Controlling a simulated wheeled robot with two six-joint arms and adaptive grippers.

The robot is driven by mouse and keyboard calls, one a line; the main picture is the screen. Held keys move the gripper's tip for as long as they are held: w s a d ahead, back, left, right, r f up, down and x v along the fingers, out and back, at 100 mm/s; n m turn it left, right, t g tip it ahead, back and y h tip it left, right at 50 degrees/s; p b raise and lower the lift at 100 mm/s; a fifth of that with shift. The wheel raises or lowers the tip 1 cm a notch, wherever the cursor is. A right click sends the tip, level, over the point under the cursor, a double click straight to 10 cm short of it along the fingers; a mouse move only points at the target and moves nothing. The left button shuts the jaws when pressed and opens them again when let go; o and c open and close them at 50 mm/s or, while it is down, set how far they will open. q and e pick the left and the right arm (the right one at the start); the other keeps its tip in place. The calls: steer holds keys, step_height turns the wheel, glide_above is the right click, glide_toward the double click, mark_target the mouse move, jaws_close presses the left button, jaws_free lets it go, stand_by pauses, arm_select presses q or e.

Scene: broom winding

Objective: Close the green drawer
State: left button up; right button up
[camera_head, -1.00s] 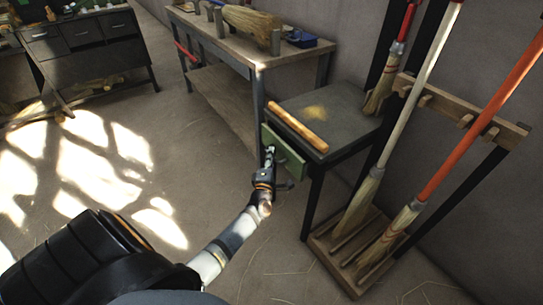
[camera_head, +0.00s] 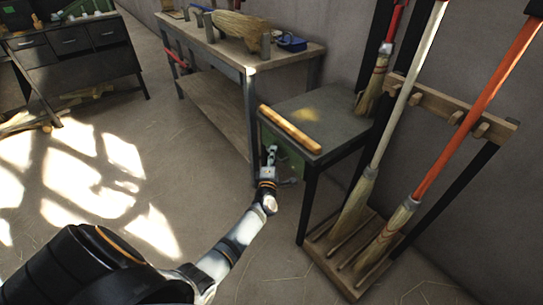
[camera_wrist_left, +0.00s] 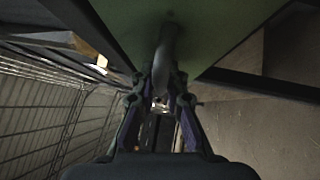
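The green drawer (camera_head: 293,160) sits under the top of a small dark table (camera_head: 335,125). Its front is now close to the table's front edge; the arm and tabletop partly hide it, so any small gap cannot be told. My left gripper (camera_head: 270,155) is at the drawer's front. In the left wrist view, the green front (camera_wrist_left: 215,25) fills the top, and its grey curved handle (camera_wrist_left: 166,45) runs between the two fingers of my left gripper (camera_wrist_left: 163,82), which close in on both sides of it. My right gripper is not in view.
A wooden stick (camera_head: 290,128) lies along the tabletop's front edge. A rack (camera_head: 450,108) with several brooms stands to the right. A workbench (camera_head: 225,48) with a broom head stands behind left. The floor at left is open.

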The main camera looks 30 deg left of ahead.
arm_select(q)
steer(key=shift+o, duration=0.4)
steer(key=shift+w, duration=0.15)
steer(key=v, duration=1.2)
